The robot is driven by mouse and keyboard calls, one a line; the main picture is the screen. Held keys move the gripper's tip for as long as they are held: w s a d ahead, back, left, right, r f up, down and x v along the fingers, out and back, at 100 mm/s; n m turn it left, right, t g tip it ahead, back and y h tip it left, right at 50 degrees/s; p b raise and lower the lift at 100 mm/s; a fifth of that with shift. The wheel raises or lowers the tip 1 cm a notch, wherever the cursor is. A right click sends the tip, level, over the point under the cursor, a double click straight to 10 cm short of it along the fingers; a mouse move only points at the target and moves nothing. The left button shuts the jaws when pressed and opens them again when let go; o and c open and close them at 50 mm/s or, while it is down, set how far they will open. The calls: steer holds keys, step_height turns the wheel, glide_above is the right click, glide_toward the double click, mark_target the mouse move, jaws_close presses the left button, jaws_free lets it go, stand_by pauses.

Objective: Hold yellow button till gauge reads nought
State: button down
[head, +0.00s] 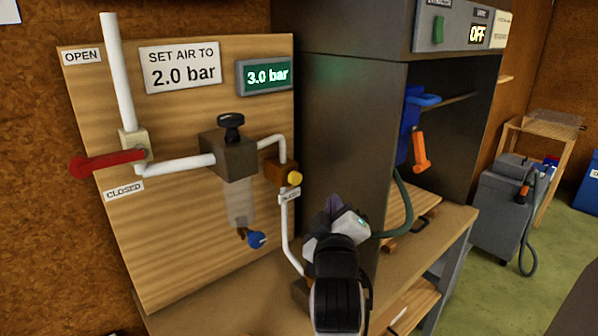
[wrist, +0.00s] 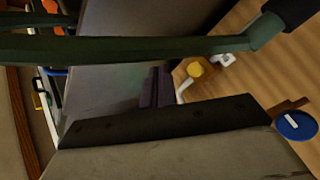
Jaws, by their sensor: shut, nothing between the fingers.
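The yellow button (head: 295,177) sits on a small brown block on the white pipe, right of the regulator; it also shows in the wrist view (wrist: 196,69). The green-lit gauge (head: 265,76) reads 3.0 bar. My gripper (head: 332,208) is below and to the right of the button in the head view, apart from it. In the wrist view the dark fingers (wrist: 155,86) are together and empty, left of the button with a gap between. The label below the button is too small to read surely.
A sign (head: 180,67) reads SET AIR TO 2.0 bar. A red lever (head: 107,163) lies sideways above the CLOSED label. The regulator (head: 228,157) has a black knob on top and a blue knob (head: 256,239) below. A dark cabinet (head: 335,140) and green hose (head: 405,205) are close right.

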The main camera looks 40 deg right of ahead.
mark_target(295, 178)
steer(key=shift+s+d, duration=0.1)
steer(key=shift+d, duration=0.25)
steer(key=w+p, duration=0.1)
steer(key=w, duration=0.7)
steer(key=shift+w+a, duration=0.35)
steer(key=shift+w, duration=0.05)
steer(key=shift+w, duration=0.1)
stand_by(1.8)
steer(key=shift+w, duration=0.3)
